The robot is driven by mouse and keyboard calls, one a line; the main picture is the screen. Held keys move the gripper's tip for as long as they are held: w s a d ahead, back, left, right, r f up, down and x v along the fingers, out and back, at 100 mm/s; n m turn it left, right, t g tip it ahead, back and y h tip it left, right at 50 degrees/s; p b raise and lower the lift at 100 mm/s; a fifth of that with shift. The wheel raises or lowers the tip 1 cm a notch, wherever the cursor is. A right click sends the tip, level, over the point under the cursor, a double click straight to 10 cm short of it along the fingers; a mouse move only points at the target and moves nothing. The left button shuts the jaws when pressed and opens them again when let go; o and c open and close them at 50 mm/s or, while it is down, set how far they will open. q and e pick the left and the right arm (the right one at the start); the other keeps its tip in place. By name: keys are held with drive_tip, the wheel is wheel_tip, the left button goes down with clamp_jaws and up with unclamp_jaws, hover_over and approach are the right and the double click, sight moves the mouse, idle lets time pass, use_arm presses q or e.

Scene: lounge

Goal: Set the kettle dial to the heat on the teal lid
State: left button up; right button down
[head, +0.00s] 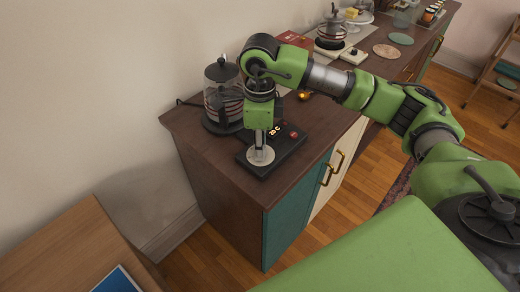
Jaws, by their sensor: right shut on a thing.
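A glass kettle (212,100) with a dark lid stands on a black base at the near left end of the sideboard. In front of it is a black control box (285,150) with a small lit display (274,131) that seems to read 20 C and a red button (294,135). My right gripper (261,148) points straight down and is shut on the pale round dial (262,157) on the box. It hides part of the dial. A flat teal disc (401,38) lies further back; no heat marking is readable on it. My left gripper is out of view.
The dark wood sideboard (200,152) runs to the back right. Behind my right arm are a second kettle (331,28), a red box (295,39) and a tan disc (385,51). A wooden table (70,250) is at bottom left.

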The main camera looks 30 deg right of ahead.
drive_tip(key=shift+m+b, duration=0.45)
drive_tip(key=shift+m, duration=0.65)
drive_tip(key=c, duration=1.8)
unclamp_jaws()
drive_tip(key=shift+c, duration=0.2)
drive_tip(key=shift+r, duration=0.1)
wheel_tip(320, 180, up, 12)
